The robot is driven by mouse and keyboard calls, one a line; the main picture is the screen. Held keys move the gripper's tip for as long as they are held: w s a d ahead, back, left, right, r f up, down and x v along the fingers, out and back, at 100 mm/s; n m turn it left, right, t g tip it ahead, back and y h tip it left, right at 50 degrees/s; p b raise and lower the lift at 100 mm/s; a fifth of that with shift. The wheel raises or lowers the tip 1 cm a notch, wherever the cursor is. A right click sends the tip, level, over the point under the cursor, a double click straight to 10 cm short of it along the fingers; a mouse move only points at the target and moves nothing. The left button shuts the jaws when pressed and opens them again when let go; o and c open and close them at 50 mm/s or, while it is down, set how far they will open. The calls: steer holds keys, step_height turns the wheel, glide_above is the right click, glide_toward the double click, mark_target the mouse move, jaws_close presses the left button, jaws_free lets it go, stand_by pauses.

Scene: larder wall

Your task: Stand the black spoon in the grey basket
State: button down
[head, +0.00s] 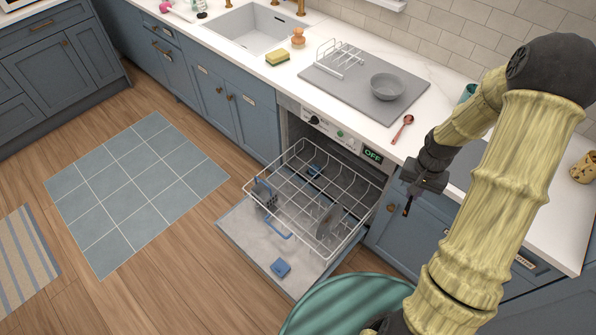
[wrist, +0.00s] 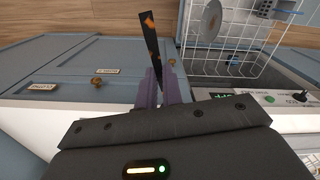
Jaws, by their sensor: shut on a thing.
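My gripper (head: 408,202) is at the right of the open dishwasher, in front of the blue cupboards and below the counter edge. In the wrist view its purple fingers (wrist: 160,90) are shut on the black spoon (wrist: 152,40), a narrow dark strip with orange patches that points away from the fingers. I cannot make out its bowl. The grey basket (head: 264,193) sits at the left end of the pulled-out white wire rack (head: 318,200). The basket also shows at the top right of the wrist view (wrist: 264,9). The spoon is apart from the basket.
A grey plate (head: 327,222) stands in the rack, between gripper and basket. The dishwasher door (head: 240,229) is down, with a blue block (head: 281,267) on it. A reddish-brown spoon (head: 403,129) and a grey bowl (head: 388,86) are on the counter. A green round top (head: 335,305) stands in front.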

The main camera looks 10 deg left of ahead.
steer(key=w+a+f+n, duration=0.2)
steer(key=a+f+n, duration=0.1)
steer(key=a+f, duration=0.5)
step_height(320, 180, down, 2)
steer(key=shift+w+a+f+n, duration=0.15)
steer(key=shift+w+a+n, duration=0.05)
steer(key=shift+a+n, duration=0.2)
